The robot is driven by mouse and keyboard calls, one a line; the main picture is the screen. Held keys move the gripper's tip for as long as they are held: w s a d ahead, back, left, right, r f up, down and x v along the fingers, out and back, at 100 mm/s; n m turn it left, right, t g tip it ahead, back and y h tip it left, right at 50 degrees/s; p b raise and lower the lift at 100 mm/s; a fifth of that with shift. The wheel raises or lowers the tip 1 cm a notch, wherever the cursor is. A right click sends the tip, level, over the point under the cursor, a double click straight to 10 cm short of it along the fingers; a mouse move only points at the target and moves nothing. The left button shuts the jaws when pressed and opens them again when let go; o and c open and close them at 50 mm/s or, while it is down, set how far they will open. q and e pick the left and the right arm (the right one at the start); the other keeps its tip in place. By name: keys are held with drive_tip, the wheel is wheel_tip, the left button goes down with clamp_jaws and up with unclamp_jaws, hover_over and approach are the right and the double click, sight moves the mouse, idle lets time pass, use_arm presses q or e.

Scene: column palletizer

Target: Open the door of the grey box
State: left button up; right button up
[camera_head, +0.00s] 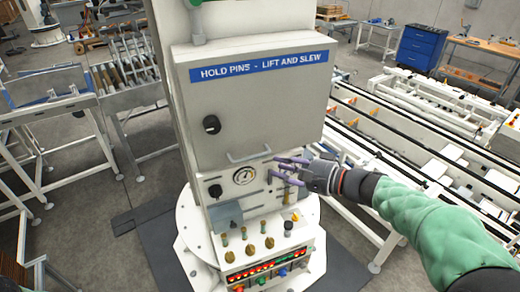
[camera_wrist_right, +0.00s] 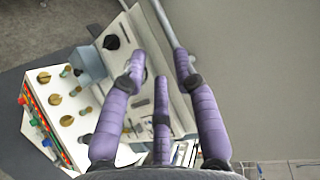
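The grey box (camera_head: 252,105) is mounted on a pale column. Its door face carries a blue label reading "HOLD PINS - LIFT AND SLEW" (camera_head: 260,66). The door looks shut. A thin bar handle (camera_head: 249,155) runs along the door's lower edge, and a black round knob (camera_head: 211,124) sits at its left. My right gripper (camera_head: 284,170), with purple fingers, is just below and right of the handle. In the right wrist view the fingers (camera_wrist_right: 161,68) are spread and empty, and the handle bar (camera_wrist_right: 163,20) lies just beyond the fingertips. My left gripper is not in view.
Below the door is a control panel with a gauge (camera_head: 244,176), a black knob (camera_head: 215,191) and several brass valves. A row of lit buttons (camera_head: 270,273) is lower down. Conveyor rails (camera_head: 410,125) run at the right, and a roller table (camera_head: 125,75) stands at the left.

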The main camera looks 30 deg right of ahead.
sight(252, 158)
drive_tip(key=p+x, duration=0.1)
drive_tip(key=x, duration=0.5)
drive_tip(key=p+x, duration=0.1)
drive_tip(key=x, duration=0.2)
drive_tip(key=shift+w+a+r+p, duration=0.1)
drive_tip(key=shift+a+r+p, duration=0.2)
drive_tip(key=shift+r+p, duration=0.05)
drive_tip(key=shift+w+a, duration=0.15)
drive_tip(key=shift+a, duration=0.05)
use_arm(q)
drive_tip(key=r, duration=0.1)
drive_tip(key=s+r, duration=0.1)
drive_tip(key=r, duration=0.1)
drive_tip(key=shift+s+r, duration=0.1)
use_arm(e)
drive_tip(key=shift+d, duration=0.1)
clamp_jaws()
